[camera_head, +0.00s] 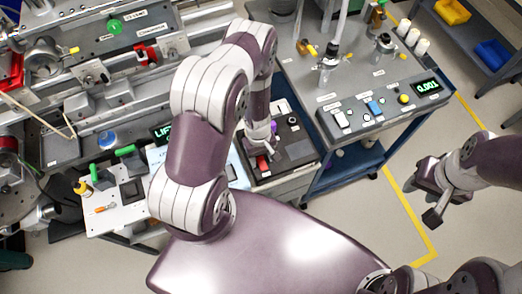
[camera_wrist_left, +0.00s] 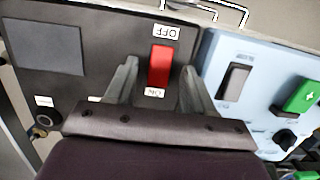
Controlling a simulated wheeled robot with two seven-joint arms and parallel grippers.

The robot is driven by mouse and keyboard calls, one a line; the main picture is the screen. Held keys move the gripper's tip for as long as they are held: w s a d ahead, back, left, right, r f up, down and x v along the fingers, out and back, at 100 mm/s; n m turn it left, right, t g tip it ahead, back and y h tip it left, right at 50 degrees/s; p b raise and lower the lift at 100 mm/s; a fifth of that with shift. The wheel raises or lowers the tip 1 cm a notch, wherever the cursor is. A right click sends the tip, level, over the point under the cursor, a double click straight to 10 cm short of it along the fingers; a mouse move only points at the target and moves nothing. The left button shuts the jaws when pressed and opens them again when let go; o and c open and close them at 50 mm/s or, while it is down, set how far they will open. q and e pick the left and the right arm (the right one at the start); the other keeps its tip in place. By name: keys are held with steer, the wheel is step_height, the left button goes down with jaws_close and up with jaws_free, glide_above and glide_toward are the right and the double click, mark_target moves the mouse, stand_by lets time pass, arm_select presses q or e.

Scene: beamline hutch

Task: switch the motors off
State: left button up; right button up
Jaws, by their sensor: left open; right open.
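A red rocker switch (camera_wrist_left: 160,66) sits on a dark panel (camera_wrist_left: 95,20) in the left wrist view. An OFF label is above it in that view and an ON label below it. The red switch also shows in the head view (camera_head: 262,163), just below my left gripper (camera_head: 266,146). In the wrist view my left gripper (camera_wrist_left: 159,74) is open and empty, with one finger on each side of the switch. I cannot tell whether the fingers touch the panel. Which way the rocker is tilted is unclear. My right gripper (camera_head: 430,194) is open and empty over the floor at right.
A light blue panel (camera_wrist_left: 215,75) with a dark rocker (camera_wrist_left: 235,82) and a green switch (camera_wrist_left: 302,96) adjoins the dark panel. A grey console (camera_head: 385,112) with buttons and a display stands to the right in the head view. Machinery fills the left.

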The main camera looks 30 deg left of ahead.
arm_select(q)
step_height(320, 180, up, 12)
steer(key=w+a, duration=0.1)
steer(key=shift+a, duration=0.25)
